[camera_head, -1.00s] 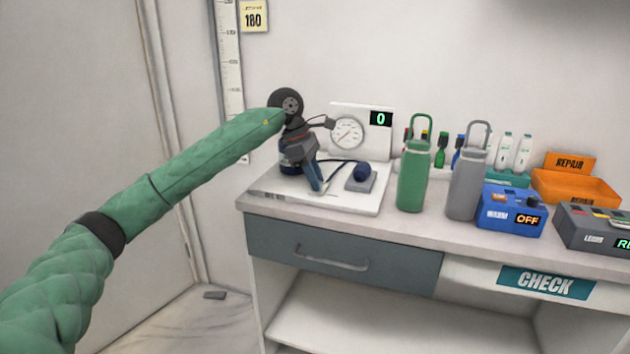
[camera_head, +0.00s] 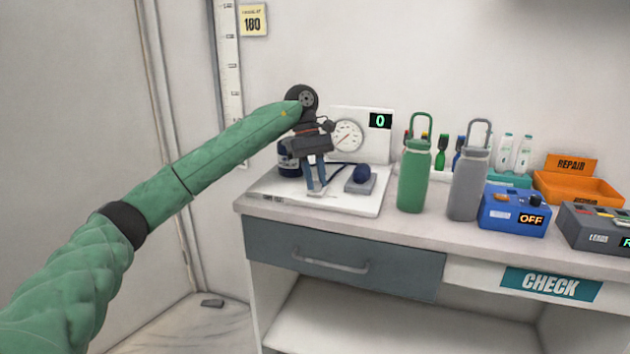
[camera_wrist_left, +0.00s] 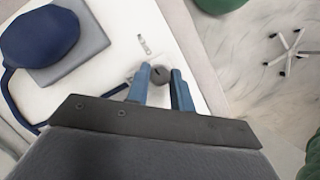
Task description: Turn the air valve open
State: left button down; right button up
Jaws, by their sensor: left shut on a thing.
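The air valve (camera_wrist_left: 160,74) is a small dark round knob with a slot on the white board (camera_head: 362,206). In the left wrist view it sits between the blue fingertips of my left gripper (camera_wrist_left: 162,80). My left gripper (camera_head: 316,188) points down at the board's front in the head view and is shut on the knob. In the head view the knob is hidden by the fingers. The blue bulb (camera_head: 361,174) sits on a grey block behind and right of the gripper. The round gauge (camera_head: 347,135) stands behind, beside a display reading 0 (camera_head: 380,121). My right gripper is not in view.
A green bottle (camera_head: 413,178) and a grey bottle (camera_head: 467,182) stand right of the board. Further right are a blue box reading OFF (camera_head: 514,212), an orange repair tray (camera_head: 577,190) and a grey box (camera_head: 592,228). A drawer (camera_head: 345,262) is below the counter.

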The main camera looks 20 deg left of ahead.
pick_arm(q)
jog(key=shift+m, duration=0.4)
jog(key=c, duration=1.2)
grip_release()
jog(key=shift+c, duration=0.2)
jog(key=shift+r, duration=0.15)
